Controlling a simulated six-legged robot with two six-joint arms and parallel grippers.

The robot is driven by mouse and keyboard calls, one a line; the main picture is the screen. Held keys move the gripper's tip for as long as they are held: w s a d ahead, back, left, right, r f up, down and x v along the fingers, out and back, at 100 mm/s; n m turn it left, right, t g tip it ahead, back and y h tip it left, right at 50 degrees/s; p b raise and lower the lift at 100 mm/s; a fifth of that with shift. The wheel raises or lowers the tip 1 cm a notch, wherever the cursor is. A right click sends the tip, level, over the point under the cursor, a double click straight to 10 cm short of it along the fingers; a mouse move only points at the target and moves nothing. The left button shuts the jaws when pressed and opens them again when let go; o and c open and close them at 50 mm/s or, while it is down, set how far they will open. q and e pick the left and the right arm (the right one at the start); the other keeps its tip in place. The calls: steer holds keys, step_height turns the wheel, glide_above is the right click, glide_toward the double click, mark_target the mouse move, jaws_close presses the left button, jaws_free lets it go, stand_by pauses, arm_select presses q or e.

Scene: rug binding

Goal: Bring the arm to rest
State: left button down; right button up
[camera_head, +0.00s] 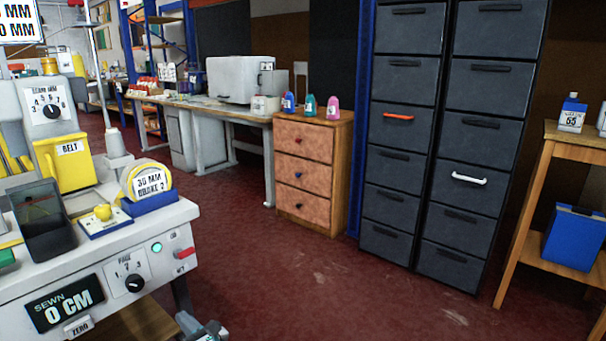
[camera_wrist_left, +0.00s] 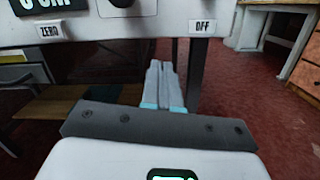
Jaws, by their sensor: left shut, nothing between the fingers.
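My left gripper (camera_head: 206,328) shows at the bottom edge of the head view, below and in front of the sewing machine table (camera_head: 215,210). In the left wrist view the left gripper (camera_wrist_left: 160,70) has its two grey fingers together, with light blue bands at their base. Nothing is between them. The fingers point toward the space under the machine's front panel, near a dark table leg (camera_wrist_left: 197,75). My right gripper is not in either view.
The machine panel has a ZERO button (camera_head: 79,327), a dial (camera_head: 134,283) and a red switch (camera_head: 184,253). A wooden drawer unit (camera_head: 304,172), dark filing cabinets (camera_head: 400,130) and a wooden stand (camera_head: 545,200) stand behind. Red floor (camera_head: 330,290) between is clear.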

arm_select(q)
steer(key=s+d+f+m+g+h, duration=0.1)
steer(key=s+d+f+m+h, duration=0.2)
steer(key=s+f+m+h, duration=0.5)
steer(key=s+d+f+m+g+h, duration=0.15)
steer(key=s+f+m+h, duration=0.25)
steer(key=f+m, duration=0.7)
steer(key=s+d+f+m+g+h, duration=0.2)
steer(key=s+d+m+g+h, duration=0.3)
steer(key=s+m, duration=0.65)
steer(key=s+d+f+m+g+h, duration=0.2)
steer(key=s+d+m+g, duration=0.2)
steer(key=s+d+m, duration=0.5)
steer(key=s+a+r+m+p, duration=0.1)
steer(key=s+r+m+p, duration=0.1)
steer(key=r+p, duration=2.6)
steer(key=shift+s+a+r+p, duration=0.15)
steer(key=shift+s+r+p, duration=0.3)
steer(key=shift+s, duration=0.2)
